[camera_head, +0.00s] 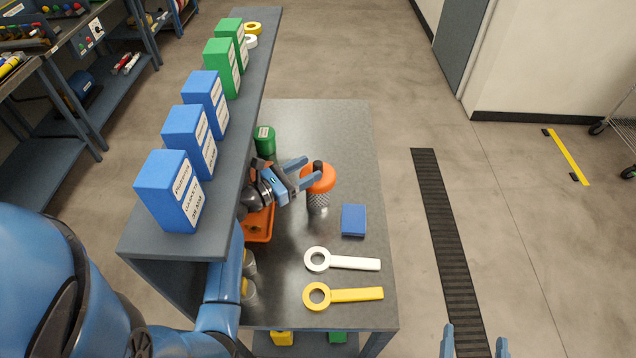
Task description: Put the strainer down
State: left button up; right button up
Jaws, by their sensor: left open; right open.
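The strainer (318,199), a grey mesh cylinder with an orange cap (318,179) and a dark knob on top, stands upright on the grey table (345,125), near its middle. My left gripper (312,173) is open at the cap, with its fingers on either side of the dark knob. I cannot tell if the fingers touch it. My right gripper (475,345) is open and empty at the bottom edge, over the floor to the right of the table.
An orange tray (262,228) lies partly hidden under my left arm. A green can (264,140), a blue block (353,220), a white ring wrench (345,263) and a yellow one (345,295) are on the table. A raised shelf (245,115) with blue and green boxes stands left.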

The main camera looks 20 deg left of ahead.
aim_at(318, 162)
pick_arm(q)
jog(key=p+x, duration=0.1)
jog(key=x, duration=0.3)
grip_shut()
dwell(0.4)
